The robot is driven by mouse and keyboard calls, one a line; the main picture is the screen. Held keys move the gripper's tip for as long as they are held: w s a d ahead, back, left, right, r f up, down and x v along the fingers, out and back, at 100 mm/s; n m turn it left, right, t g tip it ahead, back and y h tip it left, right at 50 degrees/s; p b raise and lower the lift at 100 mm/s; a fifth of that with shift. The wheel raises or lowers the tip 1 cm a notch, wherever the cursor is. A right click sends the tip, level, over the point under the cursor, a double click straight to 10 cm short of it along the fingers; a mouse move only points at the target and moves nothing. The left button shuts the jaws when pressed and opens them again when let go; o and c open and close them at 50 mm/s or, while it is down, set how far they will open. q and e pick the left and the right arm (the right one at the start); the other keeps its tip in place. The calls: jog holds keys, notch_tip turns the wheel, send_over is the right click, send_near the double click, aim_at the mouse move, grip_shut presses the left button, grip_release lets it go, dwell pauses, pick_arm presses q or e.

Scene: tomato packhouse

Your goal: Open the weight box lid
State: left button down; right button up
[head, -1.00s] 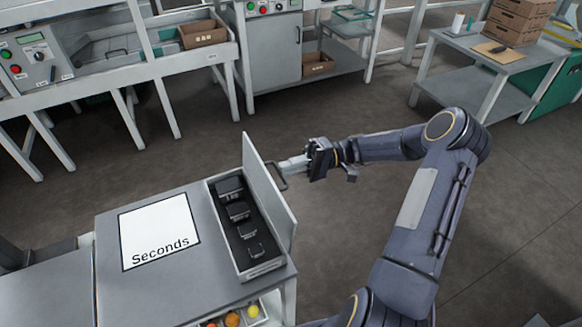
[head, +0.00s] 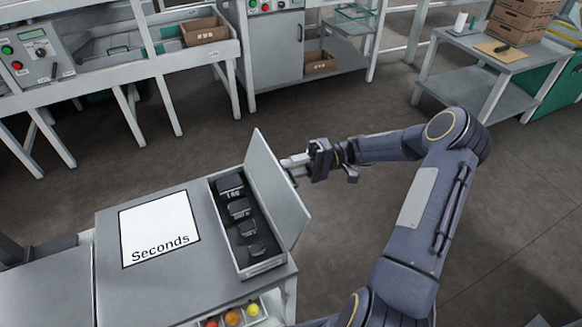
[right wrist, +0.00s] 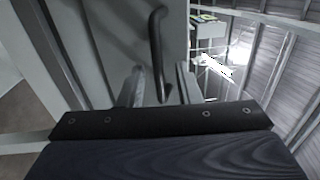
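The weight box (head: 262,266) stands on the right end of the grey bench, with several dark weights (head: 238,208) in a row inside. Its grey lid (head: 277,190) is raised along the box's right side and leans outward to the right. My right gripper (head: 296,164) is at the lid's outer face. In the right wrist view, the lid's dark bar handle (right wrist: 157,45) runs down between the two fingers (right wrist: 160,88), which stand apart with gaps beside the bar. My left gripper is not in view.
A white "Seconds" sheet (head: 160,228) lies on the bench left of the box. Tomatoes (head: 232,317) show below the bench's front edge. Open floor (head: 340,235) lies right of the lid. Machine benches stand behind, and a side table (head: 500,62) at the back right.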

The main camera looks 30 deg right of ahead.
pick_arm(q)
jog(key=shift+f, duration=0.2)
pick_arm(e)
jog(key=d, duration=0.7)
jog(key=shift+s+d+f, duration=0.2)
jog(key=shift+d+f, duration=0.2)
jog(key=shift+f, duration=0.05)
jog(key=shift+c, duration=0.4)
